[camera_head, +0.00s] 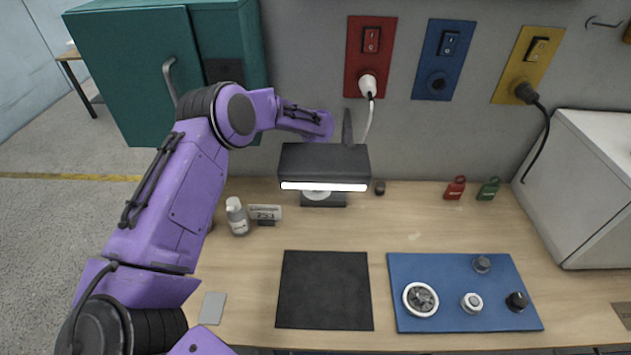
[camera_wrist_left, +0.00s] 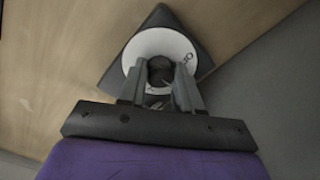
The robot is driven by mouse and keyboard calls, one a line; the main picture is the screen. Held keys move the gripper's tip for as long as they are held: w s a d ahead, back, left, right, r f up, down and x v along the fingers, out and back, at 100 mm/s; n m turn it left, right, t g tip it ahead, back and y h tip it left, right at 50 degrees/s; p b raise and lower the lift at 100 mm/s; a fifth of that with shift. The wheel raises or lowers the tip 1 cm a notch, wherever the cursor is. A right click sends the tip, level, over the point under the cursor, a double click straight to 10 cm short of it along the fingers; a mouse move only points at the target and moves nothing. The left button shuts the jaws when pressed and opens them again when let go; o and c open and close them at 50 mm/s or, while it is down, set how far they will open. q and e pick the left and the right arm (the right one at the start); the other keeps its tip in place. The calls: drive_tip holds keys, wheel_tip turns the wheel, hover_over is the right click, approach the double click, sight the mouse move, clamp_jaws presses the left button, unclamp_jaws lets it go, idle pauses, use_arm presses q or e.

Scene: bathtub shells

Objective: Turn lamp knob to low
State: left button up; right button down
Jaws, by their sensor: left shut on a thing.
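The desk lamp (camera_head: 325,163) has a wide black head with a lit white strip along its front edge. It stands on a dark base (camera_head: 324,200) at the back of the table. In the left wrist view a dark round lamp knob (camera_wrist_left: 159,64) sits in the middle of a white dial disc (camera_wrist_left: 143,47) on the dark base. My left gripper (camera_wrist_left: 161,78) is shut on the knob, one finger on each side. The dial has small marks at its right, partly hidden by a finger. In the head view my left gripper is hidden behind the lamp head. My right gripper is not in view.
A white bottle (camera_head: 236,215) and a small sign (camera_head: 265,212) stand left of the base. A plugged cable (camera_head: 369,120) hangs behind the lamp. A black mat (camera_head: 323,290) and blue mat (camera_head: 452,264) lie in front.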

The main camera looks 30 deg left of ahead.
use_arm(q)
drive_tip(key=shift+m, duration=0.7)
drive_tip(key=o, duration=1)
drive_tip(key=shift+f, duration=0.1)
drive_tip(key=shift+o, duration=0.2)
drive_tip(key=shift+w, duration=0.15)
wheel_tip(320, 180, up, 10)
drive_tip(key=b, duration=0.3)
drive_tip(key=shift+r, duration=0.25)
